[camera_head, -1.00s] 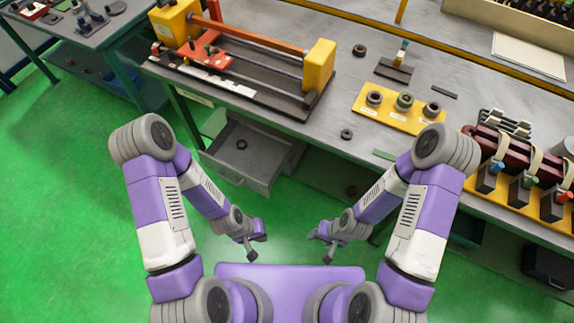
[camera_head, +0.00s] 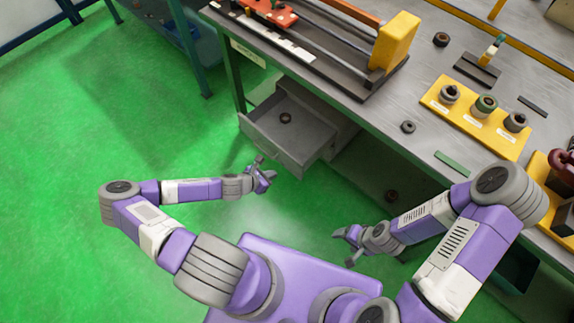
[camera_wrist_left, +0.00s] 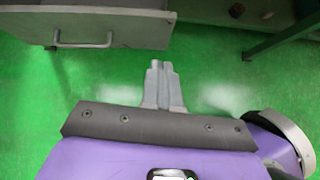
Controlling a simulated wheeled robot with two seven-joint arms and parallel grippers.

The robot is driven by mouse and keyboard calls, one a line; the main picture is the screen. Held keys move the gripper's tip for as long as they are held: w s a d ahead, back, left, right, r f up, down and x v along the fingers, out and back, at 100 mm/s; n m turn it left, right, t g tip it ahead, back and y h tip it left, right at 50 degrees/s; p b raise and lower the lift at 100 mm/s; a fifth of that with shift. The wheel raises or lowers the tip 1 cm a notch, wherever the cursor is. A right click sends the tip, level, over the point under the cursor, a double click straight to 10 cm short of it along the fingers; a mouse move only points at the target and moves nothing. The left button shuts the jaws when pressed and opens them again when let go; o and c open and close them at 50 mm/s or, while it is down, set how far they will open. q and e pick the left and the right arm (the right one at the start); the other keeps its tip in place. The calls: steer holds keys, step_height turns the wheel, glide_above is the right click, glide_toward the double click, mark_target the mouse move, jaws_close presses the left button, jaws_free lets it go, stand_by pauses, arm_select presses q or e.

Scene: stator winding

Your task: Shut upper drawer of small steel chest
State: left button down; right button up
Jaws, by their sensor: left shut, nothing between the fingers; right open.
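The grey steel chest's upper drawer (camera_head: 292,138) stands pulled out below the workbench in the head view, with a dark ring (camera_head: 286,118) lying inside it. Its front panel (camera_wrist_left: 30,26) and bar handle (camera_wrist_left: 84,44) show at the upper left of the left wrist view. My left gripper (camera_head: 262,169) is shut and empty, just in front of the drawer's near left side, apart from it. Its closed fingers (camera_wrist_left: 160,74) point toward the bench, to the right of the drawer front. My right gripper (camera_head: 344,246) is open and empty, near the floor-side front of the bench.
The workbench (camera_head: 375,115) runs above the drawer, with a yellow-ended winding fixture (camera_head: 395,45) and a yellow tray (camera_head: 470,115) of parts. A bench leg (camera_head: 236,85) stands left of the drawer. Green floor (camera_head: 80,130) is free on the left.

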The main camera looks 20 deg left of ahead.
arm_select(q)
steer(key=a+n, duration=0.1)
steer(key=a, duration=0.1)
steer(key=b, duration=0.5)
glide_toward(292, 159)
steer(key=shift+t+y, duration=0.3)
steer(key=x, duration=0.6)
steer(key=shift+s+d+f, duration=0.2)
steer(key=shift+f, duration=0.15)
arm_select(e)
step_height(292, 159, down, 6)
steer(key=shift+r, duration=0.2)
